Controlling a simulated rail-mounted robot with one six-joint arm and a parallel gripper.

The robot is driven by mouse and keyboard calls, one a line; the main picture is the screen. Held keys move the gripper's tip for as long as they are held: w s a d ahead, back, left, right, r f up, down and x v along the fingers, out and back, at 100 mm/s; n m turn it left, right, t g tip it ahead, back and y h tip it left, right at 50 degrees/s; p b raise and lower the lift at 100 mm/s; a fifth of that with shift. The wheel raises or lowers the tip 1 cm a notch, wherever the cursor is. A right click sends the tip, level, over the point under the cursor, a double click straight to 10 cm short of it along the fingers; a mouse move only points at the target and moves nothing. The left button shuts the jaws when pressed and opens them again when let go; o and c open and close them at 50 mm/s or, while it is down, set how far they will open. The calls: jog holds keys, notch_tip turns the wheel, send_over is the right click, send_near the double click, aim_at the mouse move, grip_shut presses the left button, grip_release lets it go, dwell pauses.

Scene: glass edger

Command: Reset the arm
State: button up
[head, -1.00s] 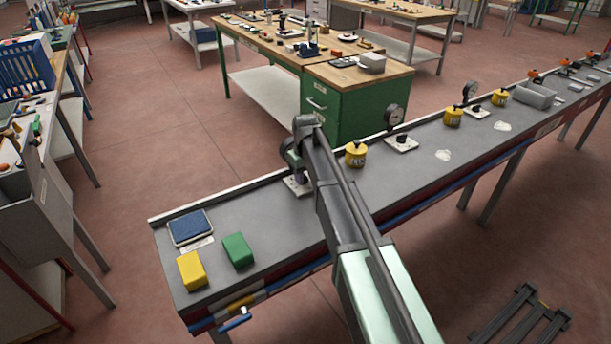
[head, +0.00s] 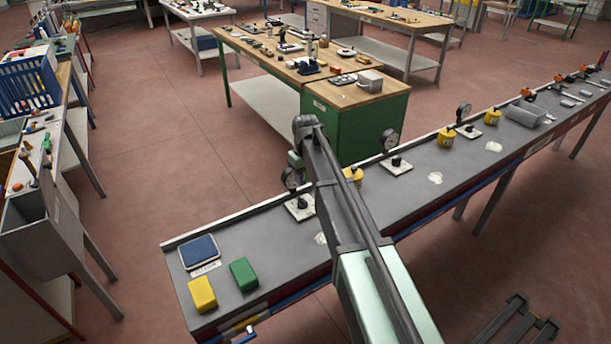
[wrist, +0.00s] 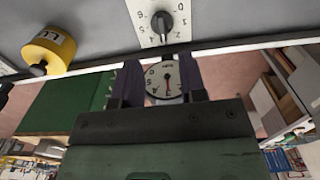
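My gripper (wrist: 160,68) is open in the wrist view, its two dark fingers apart. A round dial gauge (wrist: 163,80) shows in the gap between them, and I see no grip on it. The gauge belongs with a white plate (wrist: 157,20) bearing a black knob, on the grey bench. In the head view this gauge (head: 292,178) and its plate (head: 299,207) sit just left of my arm.
The long grey bench (head: 262,222) carries a blue pad (head: 199,251), a green block (head: 243,275), a yellow block (head: 202,294), yellow knobs (head: 446,136) and another gauge (head: 390,140). A green-sided workbench (head: 365,130) stands behind. Open floor (head: 140,170) lies left.

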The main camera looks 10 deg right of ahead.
jog(key=shift+f, duration=0.1)
jog(key=s+m, duration=0.4)
jog(key=s, duration=2.5)
jog(key=shift+s+a, duration=0.15)
jog(key=shift+a, duration=0.2)
